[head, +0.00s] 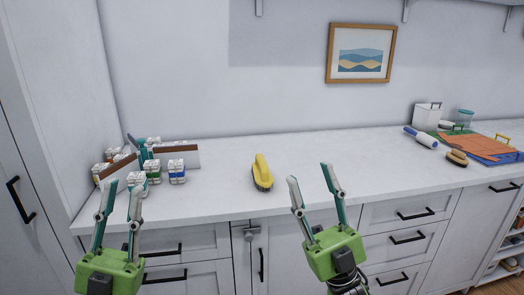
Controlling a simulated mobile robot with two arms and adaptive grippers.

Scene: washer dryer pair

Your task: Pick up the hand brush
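A hand brush (262,172) with a yellow body and dark bristles stands on the white countertop (225,198), near the middle of the head view. My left gripper (123,190) is open and empty in front of the counter at the left, left of the brush and nearer to me. My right gripper (311,173) is open and empty, a little right of the brush and nearer to me. Neither gripper touches the brush. A second brush-like item with a tan top (457,157) lies far to the right.
Several small jars (176,171) and brown-topped white panels (177,155) stand at the left end, behind my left gripper. A blue-and-white roller (420,137), a white container (426,116) and an orange-and-blue mat (485,148) are at the right. The counter around the yellow brush is clear.

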